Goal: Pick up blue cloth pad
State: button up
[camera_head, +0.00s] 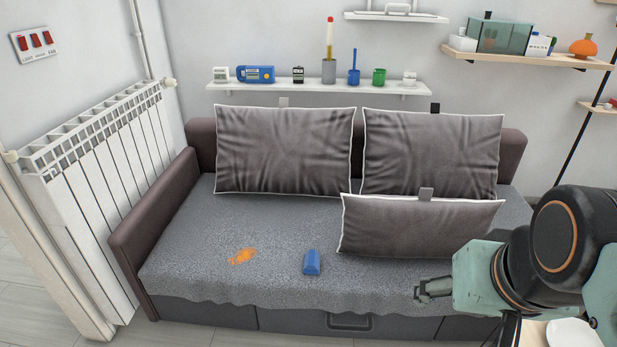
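A small blue pad (312,263) lies on the grey seat of the sofa (200,236), near the middle of its front half. It looks like a short block with a sloped top. My gripper (420,292) is at the lower right, in front of the sofa's front edge in the picture and to the right of the blue pad, well apart from it. Its fingers point left. They are small and dark here, and I cannot tell whether they are open or shut. I see nothing held between them.
An orange stain (242,256) marks the seat left of the pad. Grey cushions (284,150) stand along the back, and another cushion (415,226) lies right of the pad. A white radiator (108,170) stands at left. A shelf (310,87) with small items hangs above.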

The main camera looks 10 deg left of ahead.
aim_at(311, 258)
jog(key=i+j, duration=0.2)
jog(key=i+j+z, duration=0.1)
jog(key=j, duration=0.35)
jog(key=i+j, duration=0.25)
jog(key=i+j+z, duration=0.1)
jog(key=j, duration=0.3)
jog(key=i+j, duration=0.2)
jog(key=j, duration=0.4)
jog(key=i+j+z, duration=0.15)
jog(key=i+j, duration=0.05)
jog(key=i, duration=0.05)
